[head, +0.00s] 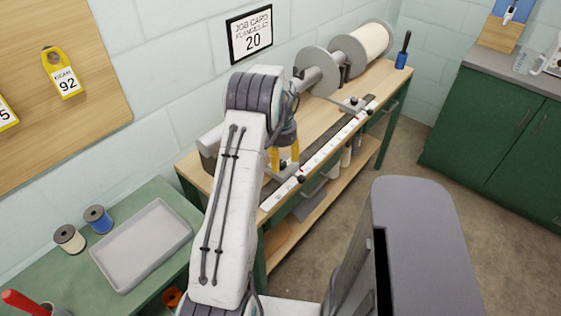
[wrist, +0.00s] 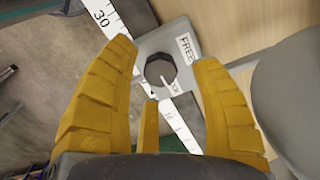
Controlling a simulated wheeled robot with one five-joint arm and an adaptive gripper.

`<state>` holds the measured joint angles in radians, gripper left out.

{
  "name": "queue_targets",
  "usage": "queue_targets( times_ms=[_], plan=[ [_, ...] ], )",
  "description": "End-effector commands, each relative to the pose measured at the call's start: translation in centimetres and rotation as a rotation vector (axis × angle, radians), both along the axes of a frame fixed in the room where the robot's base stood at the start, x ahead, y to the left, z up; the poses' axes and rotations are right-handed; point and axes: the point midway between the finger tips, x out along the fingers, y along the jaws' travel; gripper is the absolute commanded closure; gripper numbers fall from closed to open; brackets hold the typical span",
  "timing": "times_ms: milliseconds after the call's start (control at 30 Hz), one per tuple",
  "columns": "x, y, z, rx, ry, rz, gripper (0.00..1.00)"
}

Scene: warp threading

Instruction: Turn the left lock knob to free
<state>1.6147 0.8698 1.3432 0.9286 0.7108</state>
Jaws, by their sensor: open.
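The lock knob, a dark many-sided knob (wrist: 160,70), sits on a grey plate (wrist: 150,44) in the wrist view. A FREE label (wrist: 187,47) is on the plate, up and right of the knob. A small pale mark lies at the knob's lower right, too small to read. My gripper (wrist: 165,55) is open, its yellow fingers on either side of the knob in the picture, with no clear contact. In the head view my gripper (head: 285,160) points down over the near end of the bench; the knob there is hard to make out.
A white ruler strip (head: 325,155) runs along the wooden bench (head: 350,90). A large flanged roller (head: 318,70) stands behind it. A rounded grey shape (wrist: 290,95) is close to my right finger. A side table with a grey tray (head: 140,245) and spools is at left.

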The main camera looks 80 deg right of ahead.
Motion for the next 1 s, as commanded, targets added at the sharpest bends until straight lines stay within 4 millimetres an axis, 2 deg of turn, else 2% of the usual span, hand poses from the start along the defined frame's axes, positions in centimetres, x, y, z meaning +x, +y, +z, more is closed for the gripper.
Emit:
queue_targets(
  times_ms=[200, 567, 1000],
  plan=[
    [0.0, 0.0, -1.3, 0.0, 0.0, 0.001, 0.42],
    [0.0, 0.0, -1.5, 0.0, 0.0, 0.001, 0.41],
    [0.0, 0.0, -1.5, 0.0, 0.0, 0.001, 0.8]
  ],
)
